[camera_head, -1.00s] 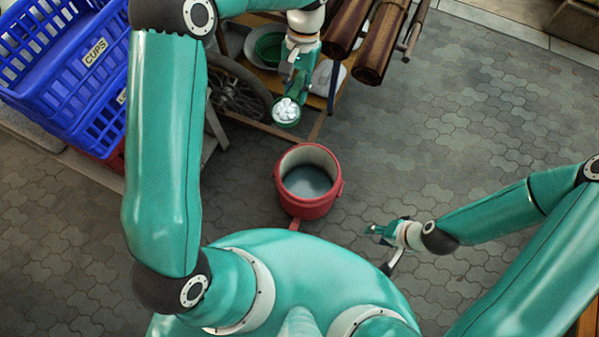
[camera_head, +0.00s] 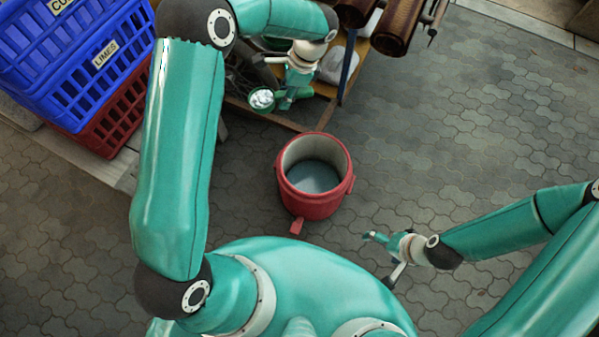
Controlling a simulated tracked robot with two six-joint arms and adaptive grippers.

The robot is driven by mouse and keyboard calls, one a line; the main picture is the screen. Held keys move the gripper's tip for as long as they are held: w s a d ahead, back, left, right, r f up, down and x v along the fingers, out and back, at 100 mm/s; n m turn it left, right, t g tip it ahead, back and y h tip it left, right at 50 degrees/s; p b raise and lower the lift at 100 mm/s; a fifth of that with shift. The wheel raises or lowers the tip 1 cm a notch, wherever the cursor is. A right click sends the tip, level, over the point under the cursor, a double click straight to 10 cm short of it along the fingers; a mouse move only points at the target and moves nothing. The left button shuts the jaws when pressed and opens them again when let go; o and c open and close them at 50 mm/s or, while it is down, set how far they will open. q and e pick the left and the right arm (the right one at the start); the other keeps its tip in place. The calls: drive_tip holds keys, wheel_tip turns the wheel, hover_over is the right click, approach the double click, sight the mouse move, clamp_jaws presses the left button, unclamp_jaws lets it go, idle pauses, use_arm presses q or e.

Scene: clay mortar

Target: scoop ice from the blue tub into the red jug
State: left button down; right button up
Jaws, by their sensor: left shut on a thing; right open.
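The red jug (camera_head: 311,207) stands upright on the paving in the middle of the view, its top open and its inside grey-blue. A small spout sticks out at its near side. My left gripper (camera_head: 286,98) is shut on a green scoop (camera_head: 264,108) whose bowl holds white ice (camera_head: 261,97). The scoop is apart from the jug, above and left of it in the picture. My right gripper (camera_head: 374,237) is open and empty, low and right of the jug. I cannot make out a blue tub apart from the blue crates.
Blue crates (camera_head: 88,75), one labelled LIMES, are stacked on a red crate (camera_head: 112,125) at the upper left. A wooden cart (camera_head: 293,121) with brown cylinders (camera_head: 400,25) stands at the top. The paving right of the jug (camera_head: 480,120) is clear.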

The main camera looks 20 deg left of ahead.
use_arm(q)
drive_tip(key=d+f+m+t+y+b, duration=0.3)
drive_tip(key=f+m+y+b, duration=0.3)
drive_tip(key=f+m+b, duration=0.7)
drive_tip(key=d+f+m+t+y+b, duration=0.3)
drive_tip(key=f+m+y+b, duration=0.3)
drive_tip(key=f+m+b, duration=0.7)
wheel_tip(320, 180, down, 9)
drive_tip(key=d+b, duration=0.1)
drive_tip(key=b, duration=0.4)
drive_tip(key=shift+s+d+m+y, duration=0.25)
drive_tip(key=shift+s+m+y, duration=0.05)
drive_tip(key=shift+m+y, duration=0.1)
